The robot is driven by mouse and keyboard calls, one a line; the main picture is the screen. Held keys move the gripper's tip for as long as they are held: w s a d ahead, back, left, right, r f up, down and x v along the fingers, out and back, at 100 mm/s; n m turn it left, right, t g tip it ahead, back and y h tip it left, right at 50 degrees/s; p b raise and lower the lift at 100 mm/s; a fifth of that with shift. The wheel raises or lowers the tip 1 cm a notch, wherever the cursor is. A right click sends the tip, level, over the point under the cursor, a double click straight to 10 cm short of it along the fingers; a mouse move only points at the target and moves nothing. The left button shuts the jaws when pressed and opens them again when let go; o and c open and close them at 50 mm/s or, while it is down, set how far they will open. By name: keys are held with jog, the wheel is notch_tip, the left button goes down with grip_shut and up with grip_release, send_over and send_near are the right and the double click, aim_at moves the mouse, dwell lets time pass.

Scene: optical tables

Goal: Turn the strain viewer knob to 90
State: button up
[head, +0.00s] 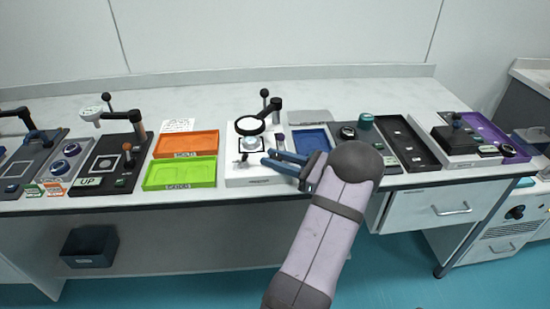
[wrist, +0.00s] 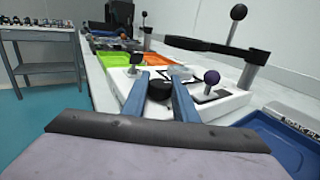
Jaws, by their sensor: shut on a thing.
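The strain viewer (head: 262,183) is a white device at the middle of the bench, with a black ring (head: 250,125) on an arm above its plate. My gripper (head: 268,157) reaches over its front right part from the right. In the wrist view, the two blue fingers of my gripper (wrist: 159,76) stand on either side of a round black knob (wrist: 160,90) and are shut on it. The knob's angle and any scale marks cannot be read. In the head view the fingers hide the knob.
Green (head: 180,186) and orange (head: 186,156) trays lie left of the viewer. A blue tray (head: 312,139) lies close on its right, beside my wrist. The viewer's raised arm and ball-topped post (wrist: 238,12) stand behind and right of my fingers.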

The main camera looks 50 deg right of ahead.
jog(key=m+h+p, duration=0.1)
jog(key=m+h, duration=0.1)
jog(key=h, duration=0.2)
jog(key=shift+r+m+p, duration=0.1)
jog(key=shift+m+p, duration=0.2)
jog(key=m+h, duration=0.1)
jog(key=h, duration=0.1)
jog(key=m+h, duration=0.1)
jog(key=h, duration=0.1)
jog(key=shift+a+f+m, duration=0.1)
jog(key=shift+f+m, duration=0.1)
jog(key=shift+m, duration=0.2)
jog(key=m+g+h+b, duration=0.1)
jog(key=m+h, duration=0.1)
jog(key=h, duration=0.1)
jog(key=m+g+h+b, duration=0.1)
jog(key=m+h, duration=0.1)
jog(key=h, duration=0.1)
jog(key=shift+g, duration=0.4)
jog(key=shift+m+g+h+b, duration=0.4)
jog(key=shift+m+g+h, duration=0.25)
jog(key=shift+h, duration=0.25)
jog(key=shift+r+m, duration=0.1)
jog(key=shift+m, duration=0.15)
jog(key=shift+d, duration=0.2)
jog(key=o, duration=1.1)
jog(key=shift+c, duration=0.2)
jog(key=shift+s+a, duration=0.1)
jog(key=shift+s, duration=0.05)
